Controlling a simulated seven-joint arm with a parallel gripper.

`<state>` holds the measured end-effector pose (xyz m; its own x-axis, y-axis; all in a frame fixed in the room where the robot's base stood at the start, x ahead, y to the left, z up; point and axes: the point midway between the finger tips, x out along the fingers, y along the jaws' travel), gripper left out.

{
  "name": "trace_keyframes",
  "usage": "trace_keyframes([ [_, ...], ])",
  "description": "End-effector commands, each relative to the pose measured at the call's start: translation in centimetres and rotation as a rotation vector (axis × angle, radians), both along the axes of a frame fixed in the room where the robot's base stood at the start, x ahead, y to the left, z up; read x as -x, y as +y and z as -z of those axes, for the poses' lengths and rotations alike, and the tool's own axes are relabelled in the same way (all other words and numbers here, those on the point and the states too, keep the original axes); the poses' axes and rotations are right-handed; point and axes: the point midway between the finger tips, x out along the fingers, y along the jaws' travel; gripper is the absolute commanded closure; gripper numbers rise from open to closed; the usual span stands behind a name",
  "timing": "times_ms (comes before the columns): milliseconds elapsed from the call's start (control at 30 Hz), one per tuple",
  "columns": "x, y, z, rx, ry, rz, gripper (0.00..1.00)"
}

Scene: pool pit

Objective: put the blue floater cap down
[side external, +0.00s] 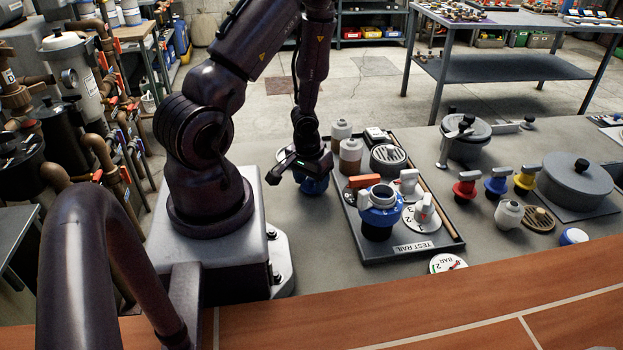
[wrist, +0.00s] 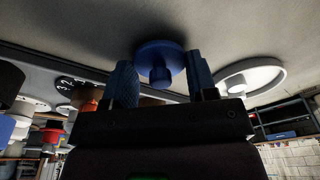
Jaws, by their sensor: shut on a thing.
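The blue floater cap (wrist: 158,52) is a round blue disc with a small stem, between the two fingers of my gripper (wrist: 161,78) in the wrist view. In the side view it shows as a blue round thing (side external: 314,186) just under my gripper (side external: 306,172), left of the tray. My gripper is shut on it. The cap is close to the grey bench top (side external: 300,225); I cannot tell if it touches. A blue-collared floater body (side external: 380,216) with an open top stands on the dark tray marked TEST RAIL (side external: 396,254).
On the tray are jars (side external: 350,157), a vented grey lid (side external: 388,158), an orange-handled part (side external: 363,182) and a white dial plate (side external: 422,219). A white round dish (wrist: 262,78) is near the cap in the wrist view. Bare bench lies in front of my gripper.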

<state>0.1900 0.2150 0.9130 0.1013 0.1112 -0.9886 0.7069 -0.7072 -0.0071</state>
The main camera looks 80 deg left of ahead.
Motion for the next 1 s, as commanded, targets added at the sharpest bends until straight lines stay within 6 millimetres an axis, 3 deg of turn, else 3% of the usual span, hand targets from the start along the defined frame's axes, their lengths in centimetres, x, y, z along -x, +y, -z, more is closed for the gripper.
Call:
trace_keyframes([
  [67, 0.0, 0.0, 0.3, 0.001, 0.001, 0.000, 0.70],
  [100, 0.0, 0.0, 0.2, 0.000, 0.000, 0.000, 0.41],
  [200, 0.0, 0.0, 0.2, 0.000, 0.000, 0.000, 0.22],
  [567, 0.0, 0.0, -0.2, 0.000, 0.000, 0.000, 0.22],
  [1000, 0.6, -0.6, -5.9, 0.001, -0.005, -0.005, 0.22],
])
